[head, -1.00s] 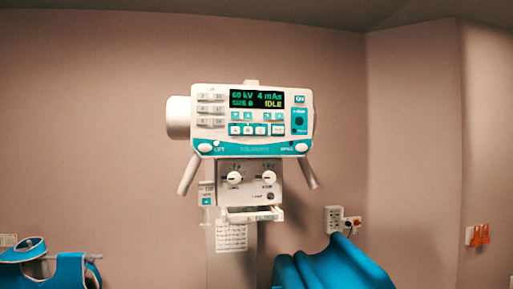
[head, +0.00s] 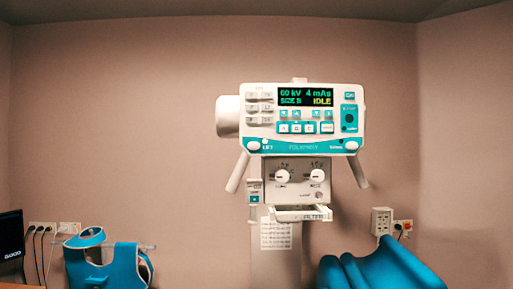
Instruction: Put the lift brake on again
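A similar white knob (head: 351,146) sits at the right end. Whether the lift brake is on or off cannot be told. Two white handles (head: 237,172) slant down from the head. Neither of my grippers is in view.
Below the head are a panel with two dials (head: 297,176), a tray (head: 302,213) and the column (head: 276,262). A blue apron (head: 105,265) hangs at lower left near a dark monitor (head: 11,236). Blue padding (head: 380,268) is at lower right, below a wall socket (head: 382,222).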

